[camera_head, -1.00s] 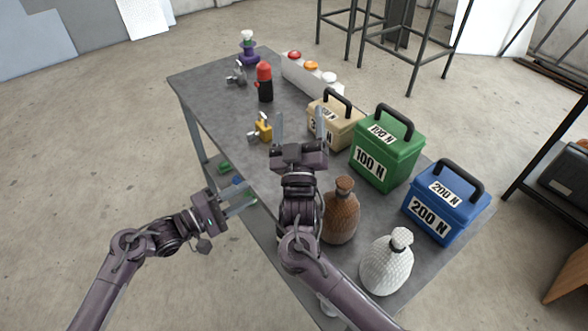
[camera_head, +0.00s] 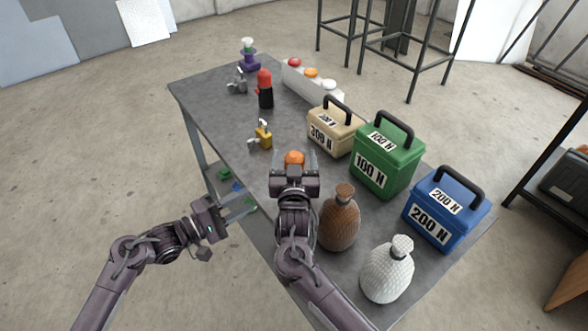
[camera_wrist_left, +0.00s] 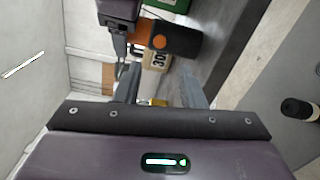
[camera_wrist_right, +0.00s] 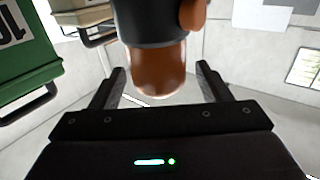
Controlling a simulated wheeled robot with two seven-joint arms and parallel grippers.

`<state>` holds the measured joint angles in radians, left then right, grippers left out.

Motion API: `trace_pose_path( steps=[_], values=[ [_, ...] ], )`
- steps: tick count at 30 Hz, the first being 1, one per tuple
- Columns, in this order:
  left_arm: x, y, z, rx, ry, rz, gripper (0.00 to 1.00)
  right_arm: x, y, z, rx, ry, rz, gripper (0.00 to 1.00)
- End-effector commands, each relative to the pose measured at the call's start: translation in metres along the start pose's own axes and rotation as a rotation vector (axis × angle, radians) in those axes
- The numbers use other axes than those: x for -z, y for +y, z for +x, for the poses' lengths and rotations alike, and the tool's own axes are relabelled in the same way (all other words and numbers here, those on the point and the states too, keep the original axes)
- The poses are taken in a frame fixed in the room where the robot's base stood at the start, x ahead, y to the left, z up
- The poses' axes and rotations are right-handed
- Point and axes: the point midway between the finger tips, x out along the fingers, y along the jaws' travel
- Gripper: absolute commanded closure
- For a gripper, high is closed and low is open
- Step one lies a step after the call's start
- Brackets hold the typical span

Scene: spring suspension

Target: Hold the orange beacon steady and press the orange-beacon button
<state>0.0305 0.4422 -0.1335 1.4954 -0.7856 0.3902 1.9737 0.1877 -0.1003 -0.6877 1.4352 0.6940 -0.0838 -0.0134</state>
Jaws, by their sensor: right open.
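The orange beacon has a dark body and an orange dome (camera_head: 294,158); its dome shows at my right gripper (camera_head: 294,165). In the right wrist view the dome (camera_wrist_right: 158,75) hangs between the two spread fingers, with gaps on both sides. The left wrist view shows the beacon's black body (camera_wrist_left: 178,42). My left gripper (camera_head: 243,206) is open and empty, low beside the table's left edge. The orange button (camera_head: 311,73) is the middle one of three on a white panel (camera_head: 296,84) at the far end of the table.
A red beacon (camera_head: 264,90), a yellow device (camera_head: 263,136) and a purple item (camera_head: 248,58) stand on the table. Beige (camera_head: 333,130), green (camera_head: 385,160) and blue (camera_head: 445,212) weight boxes line the right side. Brown (camera_head: 340,222) and white (camera_head: 388,272) vessels stand nearer.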

Motion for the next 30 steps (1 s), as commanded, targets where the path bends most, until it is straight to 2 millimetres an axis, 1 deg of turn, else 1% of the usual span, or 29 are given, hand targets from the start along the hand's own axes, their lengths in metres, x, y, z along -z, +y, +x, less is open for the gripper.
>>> trace_pose_path(
  steps=[3, 11, 14, 23, 24, 30],
  values=[
    [0.0, 0.0, 0.0, 0.0, 0.0, 0.0, 0.64, 0.0003, -0.0003, 0.0066, 0.0, 0.0, 0.0, 0.3],
    [-0.0001, 0.0, 0.0, 0.0, 0.0, 0.0, 0.64, 0.0003, 0.0, 0.0079, 0.0, 0.0, 0.001, 0.3],
    [0.0, 0.0, 0.0, 0.0, 0.0, 0.0, 0.64, 0.0003, 0.0, 0.0079, 0.0, 0.0, 0.001, 0.4],
    [-0.0001, 0.0, 0.0, 0.0, 0.0, 0.0, 0.64, 0.0002, 0.0002, 0.0078, 0.0, 0.0, 0.0, 0.79],
    [0.0, 0.0, 0.0, 0.0, 0.0, 0.0, 0.66, 0.0002, 0.0002, 0.0078, 0.0, 0.0, 0.0, 0.82],
    [0.0, 0.0, 0.0, 0.0, 0.0, 0.0, 0.92, 0.0001, 0.0002, 0.0077, 0.0, 0.0, 0.0, 0.82]
  ],
)
